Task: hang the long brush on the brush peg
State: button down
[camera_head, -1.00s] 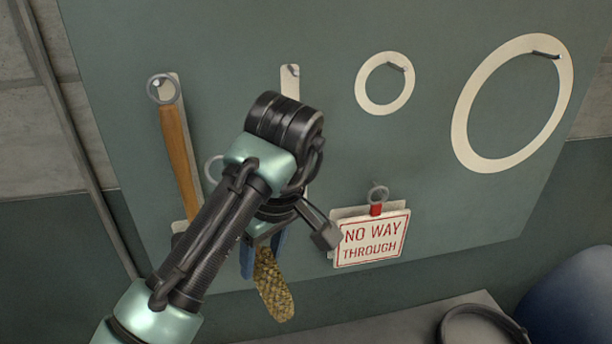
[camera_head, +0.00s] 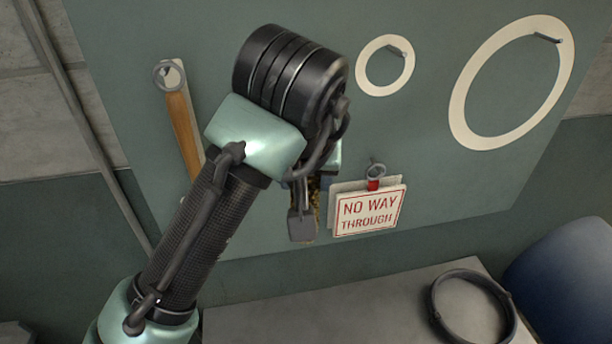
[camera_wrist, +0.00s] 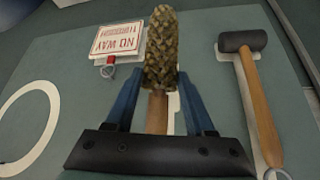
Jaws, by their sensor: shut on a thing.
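The long brush (camera_wrist: 161,45) has a thick, mottled tan bristle head and a wooden handle. In the wrist view my gripper (camera_wrist: 157,88) has its two blue fingers on either side of the handle, just below the bristles, and is shut on it. In the head view my arm covers most of the brush; only a sliver of bristles (camera_head: 314,197) shows. The brush peg is hidden behind my arm in the head view. A pale strip of board marking (camera_wrist: 173,108) shows behind the brush in the wrist view.
A wooden-handled mallet (camera_head: 184,130) hangs left of my arm. A "NO WAY THROUGH" sign (camera_head: 367,212) hangs close to the right. Two pale ring outlines with pegs, small (camera_head: 363,70) and large (camera_head: 460,105), are empty. A dark ring (camera_head: 437,303) lies on the bench below.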

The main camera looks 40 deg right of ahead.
jog(key=w+d, duration=0.3)
jog(key=w, duration=0.3)
jog(key=shift+d+f+p, duration=0.25)
jog(key=shift+d+p, duration=0.05)
jog(key=shift+p, duration=0.1)
dwell(0.3)
jog(key=shift+s+p, duration=0.1)
jog(key=shift+p, duration=0.3)
dwell(0.7)
dwell(0.5)
jog(key=shift+w+d+f, duration=0.2)
jog(key=shift+w+f, duration=0.05)
jog(key=shift+w, duration=0.15)
jog(key=shift+w+d+f, duration=0.1)
jog(key=shift+w+f, duration=0.05)
jog(key=shift+f, duration=0.05)
dwell(0.4)
jog(key=shift+p, duration=0.45)
dwell(0.4)
